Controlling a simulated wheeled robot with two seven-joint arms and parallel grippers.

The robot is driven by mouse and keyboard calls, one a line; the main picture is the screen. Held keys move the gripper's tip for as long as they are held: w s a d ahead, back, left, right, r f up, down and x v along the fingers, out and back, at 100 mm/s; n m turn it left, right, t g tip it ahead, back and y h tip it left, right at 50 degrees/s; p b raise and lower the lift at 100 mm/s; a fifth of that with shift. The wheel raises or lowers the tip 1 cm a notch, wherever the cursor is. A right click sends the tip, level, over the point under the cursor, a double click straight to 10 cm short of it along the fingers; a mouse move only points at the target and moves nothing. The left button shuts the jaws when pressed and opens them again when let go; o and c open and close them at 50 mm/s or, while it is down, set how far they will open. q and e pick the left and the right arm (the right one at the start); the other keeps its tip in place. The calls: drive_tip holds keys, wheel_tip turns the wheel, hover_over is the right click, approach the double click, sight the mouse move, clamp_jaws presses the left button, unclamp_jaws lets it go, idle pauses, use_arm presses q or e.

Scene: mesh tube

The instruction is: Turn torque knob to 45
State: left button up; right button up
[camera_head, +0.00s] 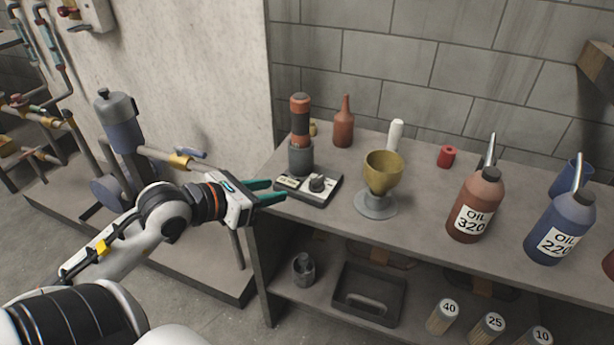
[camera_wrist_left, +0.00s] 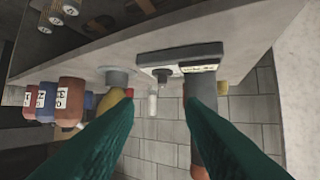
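The torque knob (camera_head: 317,183) is a small dark dial on a pale panel. The panel is on a flat dark-edged base (camera_head: 309,199) at the bench's left end. In the left wrist view the knob (camera_wrist_left: 162,75) shows small between the fingers, beyond them. A red and black cylindrical tool (camera_head: 300,118) stands upright in a grey holder behind the panel. My left gripper (camera_head: 277,191), with teal fingers, is open and empty, just left of the base and apart from the knob. The knob's setting is too small to read. My right gripper is in neither view.
A yellow funnel cup (camera_head: 383,172) on a grey stand is right of the base. Oil bottles (camera_head: 475,205) stand further right. A red bottle (camera_head: 344,124) and a white bottle (camera_head: 395,135) are behind. The bench front (camera_head: 330,215) is clear.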

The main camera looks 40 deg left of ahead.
sight(311, 182)
use_arm(q)
drive_tip(key=b+x, duration=0.1)
drive_tip(key=x, duration=0.9)
drive_tip(key=shift+w+a+r, duration=0.1)
drive_tip(key=shift+a+r, duration=0.05)
drive_tip(key=shift+a, duration=0.05)
drive_tip(key=shift+w+d+f, duration=0.1)
drive_tip(key=shift+w+f, duration=0.2)
drive_tip(key=shift+w, duration=0.4)
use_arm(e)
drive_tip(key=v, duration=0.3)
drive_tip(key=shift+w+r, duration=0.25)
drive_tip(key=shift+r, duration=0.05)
use_arm(q)
clamp_jaws()
drive_tip(key=shift+f, duration=0.1)
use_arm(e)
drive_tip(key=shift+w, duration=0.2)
